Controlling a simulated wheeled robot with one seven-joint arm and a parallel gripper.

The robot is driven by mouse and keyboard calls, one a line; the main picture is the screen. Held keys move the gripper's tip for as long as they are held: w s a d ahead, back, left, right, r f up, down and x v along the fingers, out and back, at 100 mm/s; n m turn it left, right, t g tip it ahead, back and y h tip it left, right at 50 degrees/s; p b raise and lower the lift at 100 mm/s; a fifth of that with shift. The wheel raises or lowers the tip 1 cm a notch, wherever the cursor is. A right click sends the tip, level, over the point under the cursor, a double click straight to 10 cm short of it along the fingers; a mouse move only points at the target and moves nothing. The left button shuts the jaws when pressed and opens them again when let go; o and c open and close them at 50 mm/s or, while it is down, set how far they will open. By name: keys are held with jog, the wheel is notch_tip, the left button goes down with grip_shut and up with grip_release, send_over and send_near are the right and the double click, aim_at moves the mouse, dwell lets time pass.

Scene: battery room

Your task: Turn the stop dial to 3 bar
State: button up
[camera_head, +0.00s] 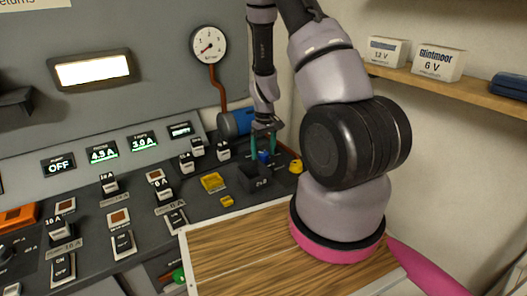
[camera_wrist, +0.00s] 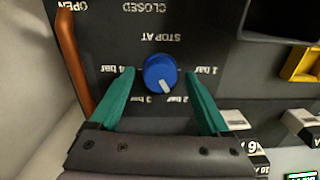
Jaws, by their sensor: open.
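The stop dial is a blue round knob (camera_wrist: 161,70) with a white pointer mark, under the words STOP AT in the upside-down wrist view. Its mark points down and slightly right, between the 3 bar and 2 bar labels (camera_wrist: 166,100). The 4 bar label lies to its left and 1 bar to its right. My gripper (camera_wrist: 160,76) is open, with one green finger on each side of the knob and gaps between. In the head view my gripper (camera_head: 263,143) points down over the blue dial (camera_head: 263,156), which is partly hidden.
A dark open box (camera_head: 255,178) and yellow parts (camera_head: 213,182) sit beside the dial. A yellow knob (camera_head: 296,166) is close on its right. A round gauge (camera_head: 208,44) hangs on the wall. Several switches fill the panel's left; a wooden board (camera_head: 232,250) lies in front.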

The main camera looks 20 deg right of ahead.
grip_shut()
jog(key=m, duration=0.5)
jog(key=shift+m, duration=0.4)
jog(key=m, duration=0.5)
jog(key=shift+m, duration=0.4)
dwell(0.4)
